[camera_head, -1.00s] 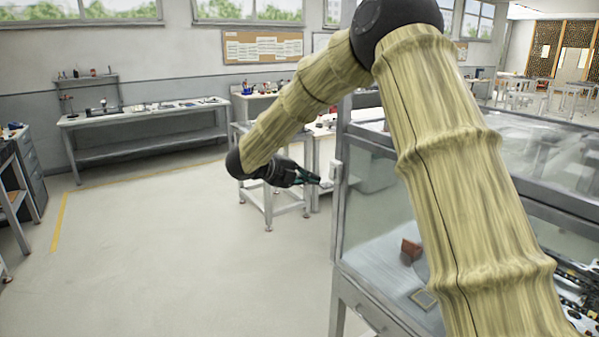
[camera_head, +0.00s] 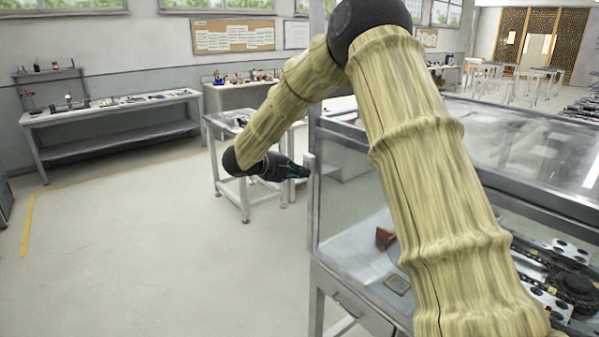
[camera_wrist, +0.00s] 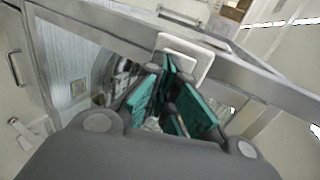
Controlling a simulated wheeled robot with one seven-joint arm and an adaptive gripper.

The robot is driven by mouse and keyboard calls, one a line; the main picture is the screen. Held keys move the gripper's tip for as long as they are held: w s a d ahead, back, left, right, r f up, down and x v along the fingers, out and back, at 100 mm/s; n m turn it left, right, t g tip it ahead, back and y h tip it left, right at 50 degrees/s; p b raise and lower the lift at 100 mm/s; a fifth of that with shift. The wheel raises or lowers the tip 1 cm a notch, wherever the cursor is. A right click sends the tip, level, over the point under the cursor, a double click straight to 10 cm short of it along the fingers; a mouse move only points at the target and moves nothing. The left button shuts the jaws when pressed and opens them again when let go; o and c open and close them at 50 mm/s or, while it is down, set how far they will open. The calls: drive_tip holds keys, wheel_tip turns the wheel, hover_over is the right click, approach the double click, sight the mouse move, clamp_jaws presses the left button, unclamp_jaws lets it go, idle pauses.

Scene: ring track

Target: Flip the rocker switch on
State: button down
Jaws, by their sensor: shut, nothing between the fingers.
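The rocker switch shows as a small white plate (camera_head: 310,159) on the corner post of a glass case. In the wrist view the white plate (camera_wrist: 196,62) is just beyond the fingertips, which cover part of it. The rocker itself is too hidden and small to tell its position. My gripper (camera_head: 303,172), black with teal fingers, is at the left of the post, very near the plate's lower part. In the wrist view my gripper (camera_wrist: 171,68) is shut and empty, its tips in front of the plate. I cannot tell whether they touch it.
The glass case (camera_head: 350,215) stands on a metal frame at the right, with a small brown block (camera_head: 385,236) inside. A small metal table (camera_head: 235,165) stands behind my gripper. A long workbench (camera_head: 115,115) lines the back wall. The floor at the left is clear.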

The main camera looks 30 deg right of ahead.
drive_tip(key=shift+w+d+f+h+b, duration=0.15)
drive_tip(key=shift+d+h+b, duration=0.15)
drive_tip(key=shift+b, duration=0.3)
drive_tip(key=shift+r, duration=0.2)
drive_tip(key=shift+r, duration=0.6)
drive_tip(key=shift+a, duration=0.1)
drive_tip(key=b+v, duration=0.2)
drive_tip(key=v, duration=1.1)
drive_tip(key=shift+a+b, duration=0.35)
drive_tip(key=shift+b, duration=0.05)
